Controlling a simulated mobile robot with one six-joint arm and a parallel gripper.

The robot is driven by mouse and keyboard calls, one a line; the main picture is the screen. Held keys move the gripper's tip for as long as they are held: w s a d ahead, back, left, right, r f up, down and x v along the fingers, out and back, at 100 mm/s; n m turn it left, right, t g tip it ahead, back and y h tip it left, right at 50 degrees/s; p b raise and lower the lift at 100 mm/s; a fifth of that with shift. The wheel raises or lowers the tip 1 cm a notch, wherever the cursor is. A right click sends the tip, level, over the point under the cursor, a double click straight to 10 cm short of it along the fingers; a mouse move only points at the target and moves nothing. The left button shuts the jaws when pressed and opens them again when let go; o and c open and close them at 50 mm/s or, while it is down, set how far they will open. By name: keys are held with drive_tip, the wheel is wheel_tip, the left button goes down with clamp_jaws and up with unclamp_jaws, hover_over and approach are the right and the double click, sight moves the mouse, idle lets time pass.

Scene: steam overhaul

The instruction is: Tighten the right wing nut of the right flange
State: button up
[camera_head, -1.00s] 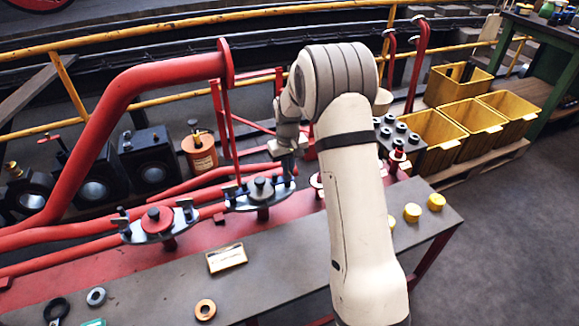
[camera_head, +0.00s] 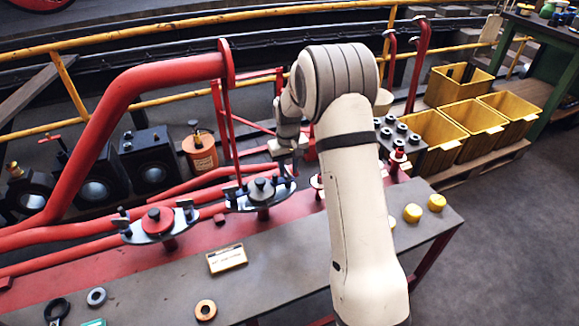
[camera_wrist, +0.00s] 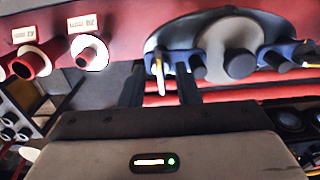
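The right flange (camera_head: 260,196) is a dark oval plate with a central knob, on a red stand on the bench. Its right wing nut (camera_head: 287,172) is largely covered by my gripper (camera_head: 286,163) in the head view. The two dark fingers stand apart, one on either side of the stud. I cannot tell whether they touch the nut. The other wing nut (camera_wrist: 285,54) is at the right.
The left flange (camera_head: 158,224), with a red centre, stands to the left. A large red pipe (camera_head: 120,95) rises behind. Labelled red and white fittings (camera_wrist: 88,50) show in the wrist view. Yellow caps (camera_head: 413,212) and a loose ring (camera_head: 205,310) lie on the bench.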

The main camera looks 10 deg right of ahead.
sight(288, 171)
drive_tip(key=shift+r, duration=0.1)
wheel_tip(288, 171, up, 8)
drive_tip(key=shift+f+p, duration=0.2)
drive_tip(key=shift+p, duration=0.15)
drive_tip(key=shift+s+r, duration=0.1)
drive_tip(key=shift+r, duration=0.05)
drive_tip(key=s+r+p, duration=0.3)
drive_tip(key=s+r, duration=0.4)
drive_tip(key=r, duration=0.2)
drive_tip(key=s+r+m+t+p, duration=0.1)
drive_tip(key=s+r+p, duration=0.2)
drive_tip(key=s, duration=1)
drive_tip(key=s+r+m+t+p, duration=0.1)
drive_tip(key=s+r+p, duration=0.2)
drive_tip(key=s+r, duration=0.5)
drive_tip(key=s, duration=0.5)
drive_tip(key=shift+d+t, duration=0.3)
drive_tip(key=shift+d, duration=0.1)
